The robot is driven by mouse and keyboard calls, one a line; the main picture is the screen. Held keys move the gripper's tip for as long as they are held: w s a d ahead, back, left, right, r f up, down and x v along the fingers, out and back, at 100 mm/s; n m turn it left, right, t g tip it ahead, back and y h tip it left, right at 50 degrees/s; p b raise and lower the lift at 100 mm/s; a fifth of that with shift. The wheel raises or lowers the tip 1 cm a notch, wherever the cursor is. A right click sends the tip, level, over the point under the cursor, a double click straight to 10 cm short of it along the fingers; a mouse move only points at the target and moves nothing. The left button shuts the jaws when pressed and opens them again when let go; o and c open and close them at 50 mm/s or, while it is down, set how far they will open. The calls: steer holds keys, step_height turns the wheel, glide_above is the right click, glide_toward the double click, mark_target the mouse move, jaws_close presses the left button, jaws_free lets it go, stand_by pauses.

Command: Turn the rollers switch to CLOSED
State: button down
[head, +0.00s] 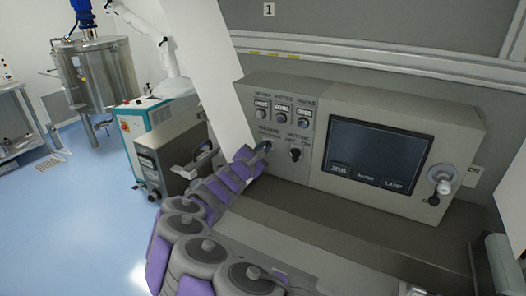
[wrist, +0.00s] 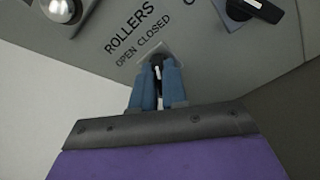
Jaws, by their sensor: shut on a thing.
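The rollers switch (wrist: 157,60) is a small dark knob with a white mark, on the grey panel under the label ROLLERS, with OPEN printed on the left and CLOSED on the right. My gripper (wrist: 158,85) has its blue fingers shut around this knob in the wrist view. The fingers hide most of the knob, and I cannot tell for sure which word it points to. In the head view my gripper (head: 262,150) reaches the panel at the rollers switch, and my purple and grey arm runs up from the bottom.
A second black knob (head: 295,154), with OFF and ON labels, sits close to the right. Several buttons (head: 281,115) are in a row above. A dark screen (head: 378,155) is further right. A grey ledge (head: 330,215) runs below the panel. Blue floor (head: 70,220) is open at left.

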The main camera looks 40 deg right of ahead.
steer(key=c, duration=1.2)
jaws_free()
steer(key=shift+a, duration=0.2)
steer(key=shift+o, duration=0.2)
steer(key=shift+s, duration=0.1)
steer(key=p+v, duration=0.3)
steer(key=v, duration=1.4)
steer(key=shift+a, duration=0.25)
